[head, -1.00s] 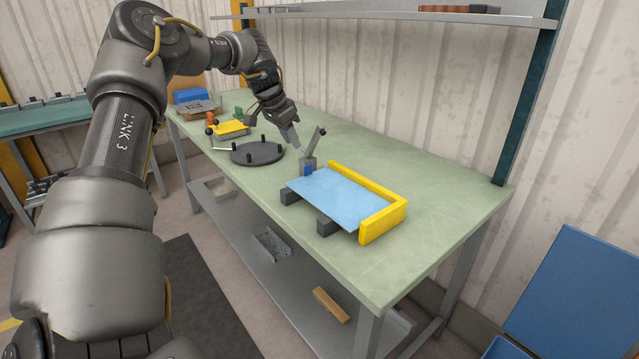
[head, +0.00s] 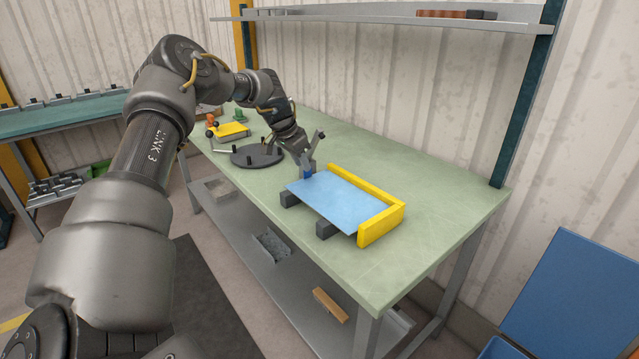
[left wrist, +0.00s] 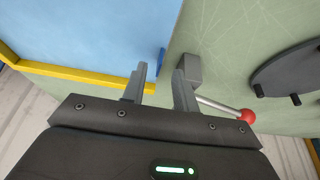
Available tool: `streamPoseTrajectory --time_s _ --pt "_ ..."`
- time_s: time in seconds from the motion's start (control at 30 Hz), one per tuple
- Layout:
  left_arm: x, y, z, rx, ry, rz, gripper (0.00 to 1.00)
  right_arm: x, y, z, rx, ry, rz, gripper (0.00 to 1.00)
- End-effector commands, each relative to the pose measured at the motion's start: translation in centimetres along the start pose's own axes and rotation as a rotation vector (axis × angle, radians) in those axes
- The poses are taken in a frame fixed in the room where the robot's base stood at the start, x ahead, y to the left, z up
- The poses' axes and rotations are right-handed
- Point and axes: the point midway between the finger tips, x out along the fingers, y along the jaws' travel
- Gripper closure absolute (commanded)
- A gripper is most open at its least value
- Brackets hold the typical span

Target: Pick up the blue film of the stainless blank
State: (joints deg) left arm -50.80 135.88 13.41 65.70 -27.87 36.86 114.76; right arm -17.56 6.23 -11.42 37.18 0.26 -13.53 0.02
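The stainless blank, covered by flat blue film (head: 338,198), lies on dark support blocks on the bench. The film also fills the upper left of the left wrist view (left wrist: 85,35). My left gripper (head: 304,164) reaches down to that end of the blank. In the left wrist view my left gripper (left wrist: 162,82) is open and empty, its two fingers apart, with the tab just beyond the fingertips. The metal of the blank is hidden under the film. My right gripper is not in view.
A yellow stop (head: 382,220) borders the blank's right and back sides. A clamp with a grey block (left wrist: 190,68) and red-knobbed lever (left wrist: 247,115) stands close beside the fingers. A round dark fixture (head: 257,155) lies to the left. The bench's right part is clear.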

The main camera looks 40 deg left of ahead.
Motion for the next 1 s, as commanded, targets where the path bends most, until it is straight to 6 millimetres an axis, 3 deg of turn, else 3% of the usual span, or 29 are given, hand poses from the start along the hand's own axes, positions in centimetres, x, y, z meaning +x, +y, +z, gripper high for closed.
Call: streamPoseTrajectory --time_s 0.2,0.47,0.7,1.0 --pt "2.4 0.0 -0.1 0.001 0.001 0.000 0.71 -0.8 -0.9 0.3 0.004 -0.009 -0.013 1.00" --pt "2.7 0.0 -0.1 0.001 0.002 0.000 0.71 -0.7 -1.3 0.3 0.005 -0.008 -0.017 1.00" --pt "2.7 0.0 -0.1 0.000 0.002 0.000 1.00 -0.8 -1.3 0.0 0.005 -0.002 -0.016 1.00" --pt "2.6 0.0 -0.1 0.000 0.002 0.000 1.00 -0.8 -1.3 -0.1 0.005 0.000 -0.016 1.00"
